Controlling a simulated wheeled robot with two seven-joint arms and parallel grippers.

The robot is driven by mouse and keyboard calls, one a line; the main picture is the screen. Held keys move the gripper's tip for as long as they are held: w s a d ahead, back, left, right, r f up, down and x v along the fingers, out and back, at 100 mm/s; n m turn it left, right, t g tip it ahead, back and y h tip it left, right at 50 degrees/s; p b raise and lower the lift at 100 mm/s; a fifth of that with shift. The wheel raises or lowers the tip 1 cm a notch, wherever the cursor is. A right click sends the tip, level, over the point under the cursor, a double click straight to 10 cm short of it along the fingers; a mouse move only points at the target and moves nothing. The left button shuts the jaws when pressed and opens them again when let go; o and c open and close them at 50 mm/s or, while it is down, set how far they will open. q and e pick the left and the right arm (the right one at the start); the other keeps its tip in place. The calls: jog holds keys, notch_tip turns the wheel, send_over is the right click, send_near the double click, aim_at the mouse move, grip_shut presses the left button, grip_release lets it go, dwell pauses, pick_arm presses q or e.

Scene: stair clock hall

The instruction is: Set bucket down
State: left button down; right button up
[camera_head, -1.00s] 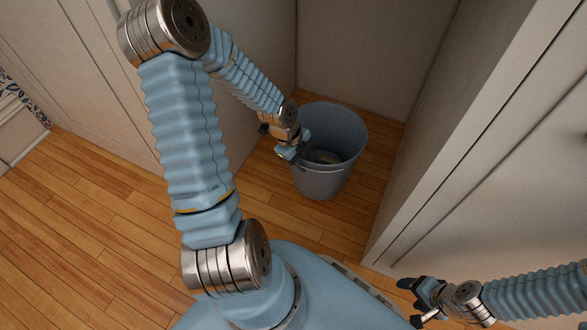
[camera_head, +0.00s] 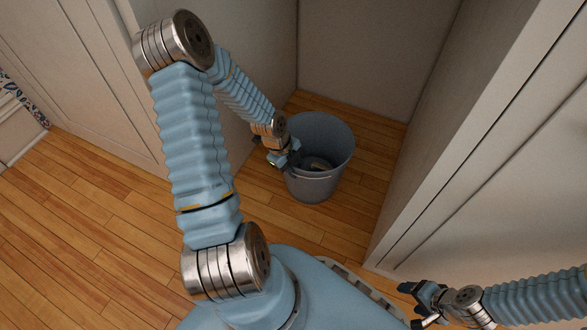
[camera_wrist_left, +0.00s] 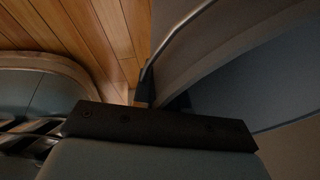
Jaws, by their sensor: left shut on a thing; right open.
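A grey bucket (camera_head: 318,185) is upright in the recess between the pale panels in the head view, with something small and partly hidden inside it. My left gripper (camera_head: 288,160) is shut on the bucket's rim at its near left side. In the left wrist view the bucket's curved wall (camera_wrist_left: 225,60) and rim fill the right side, up against the dark gripper (camera_wrist_left: 165,100). I cannot tell whether the bucket's base touches the floor. My right gripper (camera_head: 420,303) is open and empty at the lower right, away from the bucket.
The wooden floor (camera_head: 90,220) is clear to the left and around the bucket. A pale panelled wall (camera_head: 85,65) stands on the left, and a pale cabinet side (camera_head: 480,150) stands close on the right. A patterned cloth (camera_head: 22,100) hangs at the far left.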

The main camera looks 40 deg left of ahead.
pick_arm(q)
jog(key=c, duration=1.2)
grip_release()
jog(key=shift+f, duration=0.1)
jog(key=shift+o, duration=0.2)
jog(key=p+v, duration=0.4)
jog(key=v, duration=0.8)
jog(key=shift+p, duration=0.4)
jog(key=shift+w, duration=0.1)
